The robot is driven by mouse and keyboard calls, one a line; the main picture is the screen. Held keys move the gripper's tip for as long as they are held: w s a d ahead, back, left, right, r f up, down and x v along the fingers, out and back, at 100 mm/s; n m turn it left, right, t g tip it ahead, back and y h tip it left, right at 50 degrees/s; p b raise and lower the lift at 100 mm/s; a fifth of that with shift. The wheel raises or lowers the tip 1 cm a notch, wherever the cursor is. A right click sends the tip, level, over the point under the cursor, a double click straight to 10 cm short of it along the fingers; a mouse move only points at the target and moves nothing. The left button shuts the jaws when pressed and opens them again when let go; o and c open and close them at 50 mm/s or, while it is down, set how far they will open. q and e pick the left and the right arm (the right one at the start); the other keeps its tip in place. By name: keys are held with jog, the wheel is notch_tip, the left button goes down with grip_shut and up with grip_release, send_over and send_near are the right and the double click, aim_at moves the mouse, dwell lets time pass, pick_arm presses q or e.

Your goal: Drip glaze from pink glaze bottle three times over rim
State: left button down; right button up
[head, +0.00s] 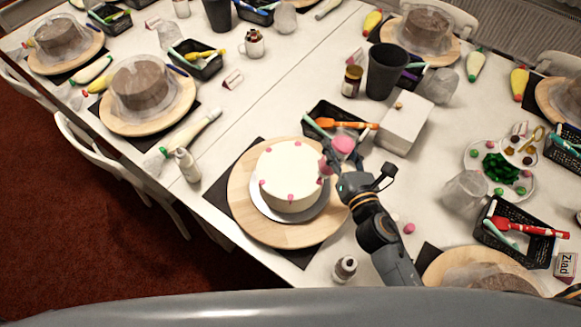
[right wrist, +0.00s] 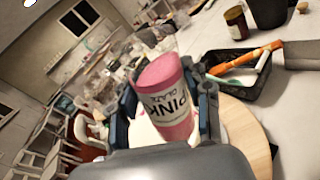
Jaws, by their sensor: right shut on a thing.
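The white cake (head: 284,166) stands on a pale board on a round wooden turntable (head: 243,205); the turntable also shows in the right wrist view (right wrist: 250,137). Several small pink spots sit around the cake's top rim and side; I cannot tell glaze from decorations. My right gripper (head: 332,163) is shut on the pink glaze bottle (head: 343,144), at the cake's right edge. In the right wrist view the bottle (right wrist: 170,95) is between the fingers, base up and label upside down, so it is tipped over. Its nozzle is hidden. My left gripper is not in view.
A black basket (head: 318,112) with an orange-handled tool stands behind the cake. A white box (head: 403,122) and a dark cup (head: 387,70) stand back right. White bottles stand left (head: 187,165) and front right (head: 344,268) of the turntable. Other cake stations fill the table.

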aim_at(343, 134)
jog(key=shift+r, duration=0.1)
dwell(0.4)
notch_tip(343, 134, up, 6)
jog(key=p, duration=0.5)
jog(key=shift+r, duration=0.1)
jog(key=shift+r+p, duration=0.35)
jog(key=shift+r, duration=0.1)
jog(key=shift+f, duration=0.1)
